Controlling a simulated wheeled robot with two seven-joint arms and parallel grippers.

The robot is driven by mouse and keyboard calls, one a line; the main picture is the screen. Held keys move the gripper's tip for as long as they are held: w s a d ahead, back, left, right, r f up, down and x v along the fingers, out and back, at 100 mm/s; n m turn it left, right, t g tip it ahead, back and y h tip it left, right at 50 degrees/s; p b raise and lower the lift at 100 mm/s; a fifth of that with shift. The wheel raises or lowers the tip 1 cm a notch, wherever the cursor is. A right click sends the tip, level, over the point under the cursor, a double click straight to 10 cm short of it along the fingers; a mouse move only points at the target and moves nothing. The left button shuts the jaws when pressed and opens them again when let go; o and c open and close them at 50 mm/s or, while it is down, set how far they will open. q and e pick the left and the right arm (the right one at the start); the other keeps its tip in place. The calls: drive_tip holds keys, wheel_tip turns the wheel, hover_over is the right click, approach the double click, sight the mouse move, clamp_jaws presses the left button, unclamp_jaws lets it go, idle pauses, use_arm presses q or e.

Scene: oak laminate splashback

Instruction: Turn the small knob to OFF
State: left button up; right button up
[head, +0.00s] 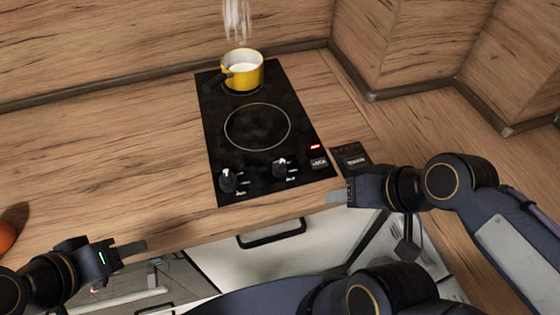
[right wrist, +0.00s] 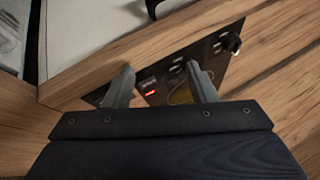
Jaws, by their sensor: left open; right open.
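A black cooktop (head: 300,125) is set in the wooden counter. It has two dark knobs at its front, a left knob (head: 228,181) and a right knob (head: 279,167); their labels are too small to read, so I cannot tell which is the small one. A knob (right wrist: 231,43) shows in the right wrist view; the other seems hidden by a finger. My right gripper (head: 337,197) is open and empty by the cooktop's front right corner, apart from both knobs. It also shows in the right wrist view (right wrist: 161,86). My left gripper (head: 133,248) is open and empty at the counter's front edge.
A yellow pot (head: 243,70) with white contents steams on the rear burner. A red display (head: 315,147) glows at the cooktop's right. A dark panel (head: 351,157) lies beside it. An orange object (head: 6,236) sits far left. The counter left of the cooktop is clear.

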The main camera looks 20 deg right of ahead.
drive_tip(key=w+a+r+m+g+p, duration=0.1)
drive_tip(key=w+r+m+g+p, duration=0.15)
drive_tip(key=w+m, duration=0.55)
drive_tip(key=m+g+p, duration=0.1)
drive_tip(key=m+g, duration=0.3)
drive_tip(key=m, duration=0.2)
approach(281, 162)
drive_tip(key=f, duration=0.2)
drive_tip(key=shift+s+a+f, duration=0.1)
drive_tip(key=shift+a+f, duration=0.25)
drive_tip(key=shift+f, duration=0.2)
drive_tip(key=x, duration=0.6)
drive_tip(key=shift+s+a+f, duration=0.1)
drive_tip(key=shift+a+f, duration=0.2)
drive_tip(key=shift+c, duration=0.4)
drive_tip(key=c, duration=0.9)
